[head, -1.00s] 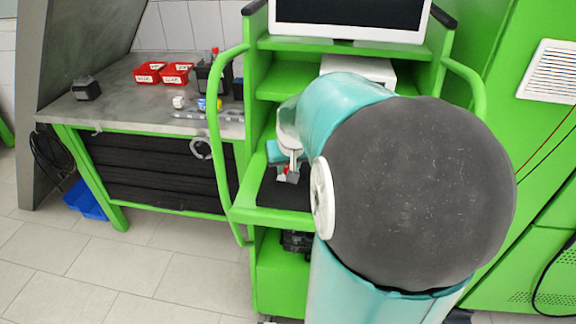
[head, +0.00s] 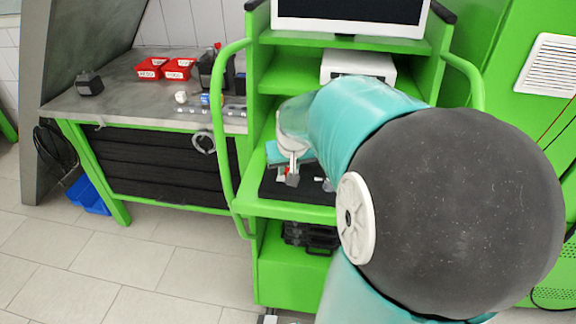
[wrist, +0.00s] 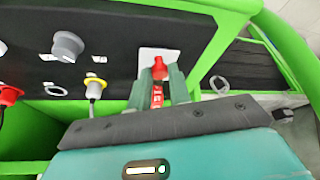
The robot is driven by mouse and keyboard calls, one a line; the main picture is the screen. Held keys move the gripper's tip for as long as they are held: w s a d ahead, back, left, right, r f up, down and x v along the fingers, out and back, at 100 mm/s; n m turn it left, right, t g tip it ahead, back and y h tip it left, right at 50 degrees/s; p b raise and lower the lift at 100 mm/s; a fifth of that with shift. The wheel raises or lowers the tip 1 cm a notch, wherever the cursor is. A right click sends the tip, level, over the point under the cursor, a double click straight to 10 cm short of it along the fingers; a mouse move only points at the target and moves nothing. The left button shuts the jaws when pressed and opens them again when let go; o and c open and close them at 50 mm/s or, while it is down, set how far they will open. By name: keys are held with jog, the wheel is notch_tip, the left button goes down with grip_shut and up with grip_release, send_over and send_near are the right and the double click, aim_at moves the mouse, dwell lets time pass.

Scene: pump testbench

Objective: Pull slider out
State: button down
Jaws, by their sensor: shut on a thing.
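In the wrist view, a red slider piece (wrist: 160,67) with white marks on its lower part stands in front of a white plate (wrist: 147,53) on a black panel. My gripper (wrist: 159,82) is shut on the red piece, one teal finger on each side. How far the slider is drawn out cannot be told. In the head view my gripper (head: 292,178) is small at the green cart's black shelf mat (head: 308,190). A little red shows beside it there. My own arm hides the right part of the shelf.
In the wrist view, a grey knob (wrist: 67,45), a yellow connector (wrist: 95,87) and a red button (wrist: 9,95) sit left of my gripper. The green cart frame (wrist: 225,42) is close on the right. A workbench (head: 125,112) with red bins (head: 178,68) stands left.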

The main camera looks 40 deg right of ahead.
jog(key=shift+a+f, duration=0.1)
jog(key=shift+a, duration=0.1)
jog(key=c, duration=1.3)
grip_release()
jog(key=shift+s, duration=0.1)
jog(key=shift+d, duration=0.1)
jog(key=shift+r, duration=0.2)
jog(key=v, duration=1.3)
jog(key=shift+r, duration=0.25)
